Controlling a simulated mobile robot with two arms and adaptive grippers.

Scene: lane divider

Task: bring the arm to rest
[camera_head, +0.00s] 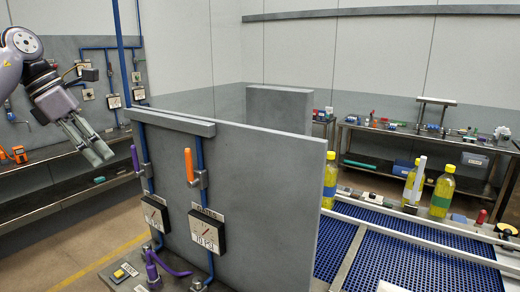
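My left gripper (100,154) hangs at the upper left, in front of the back wall and shelf. Its grey fingers point down and to the right, with a narrow gap between them. Nothing shows between the fingers, and they touch nothing that I can see. The purple and grey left arm (28,65) comes in from the left edge. My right gripper is not in view.
A grey divider panel (262,190) stands in the middle, with an orange-handled valve (189,165) and a gauge (207,232) on its pipes. Right of it, yellow bottles (442,190) stand by a blue conveyor (400,262). A bench (385,133) lines the back wall.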

